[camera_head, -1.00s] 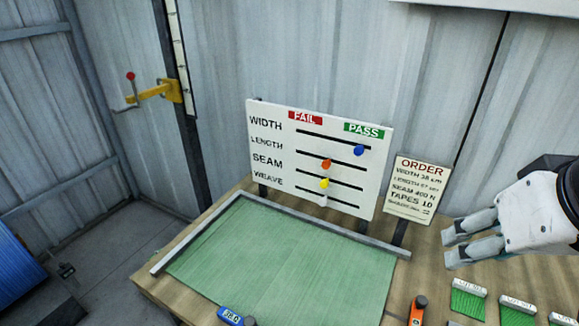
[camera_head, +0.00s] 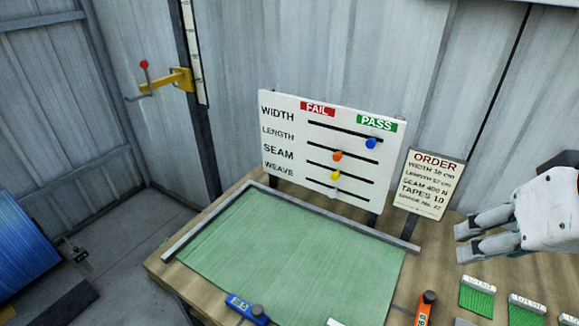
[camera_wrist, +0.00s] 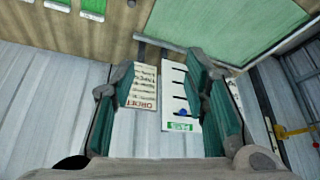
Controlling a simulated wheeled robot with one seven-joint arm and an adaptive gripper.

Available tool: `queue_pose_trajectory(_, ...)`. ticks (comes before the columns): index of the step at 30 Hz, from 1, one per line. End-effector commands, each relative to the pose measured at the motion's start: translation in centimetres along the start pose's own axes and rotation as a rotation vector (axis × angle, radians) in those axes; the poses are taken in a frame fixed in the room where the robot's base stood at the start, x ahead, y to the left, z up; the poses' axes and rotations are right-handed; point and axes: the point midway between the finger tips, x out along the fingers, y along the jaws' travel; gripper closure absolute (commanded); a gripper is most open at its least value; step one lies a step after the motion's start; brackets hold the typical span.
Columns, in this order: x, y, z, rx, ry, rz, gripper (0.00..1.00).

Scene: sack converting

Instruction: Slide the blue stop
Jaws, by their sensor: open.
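The blue stop (camera_head: 371,143) is a round knob at the right end of the top slot, the WIDTH row, under the green PASS label on the white board (camera_head: 290,171). The blue stop also shows in the wrist view (camera_wrist: 183,113), partly beside a finger. Below it on the board are an orange stop (camera_head: 337,155), a yellow stop (camera_head: 335,175) and a pale stop on the WEAVE row. My gripper (camera_head: 466,241) is open and empty, to the right of the board and the order sign, apart from both. In the wrist view its fingers (camera_wrist: 165,95) are spread apart.
The order sign (camera_head: 428,183) stands between the board and my gripper. A green mat (camera_head: 295,255) in a grey frame lies on the wooden table (camera_head: 160,262). Blue (camera_head: 246,309) and orange (camera_head: 425,308) tools and green samples (camera_head: 477,297) lie near the front.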

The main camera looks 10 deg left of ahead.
Motion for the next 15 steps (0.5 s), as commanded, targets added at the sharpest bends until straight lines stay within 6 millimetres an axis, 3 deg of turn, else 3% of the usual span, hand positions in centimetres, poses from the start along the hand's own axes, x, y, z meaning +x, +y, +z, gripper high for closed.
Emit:
queue_pose_trajectory(8,0.4,-0.3,-0.2,-0.012,-0.007,-0.003,0.56)
queue_pose_trajectory(11,1.8,-1.4,-1.1,-0.061,-0.034,-0.015,0.56)
queue_pose_trajectory(15,5.6,-5.0,-3.1,-0.200,-0.106,-0.050,0.56)
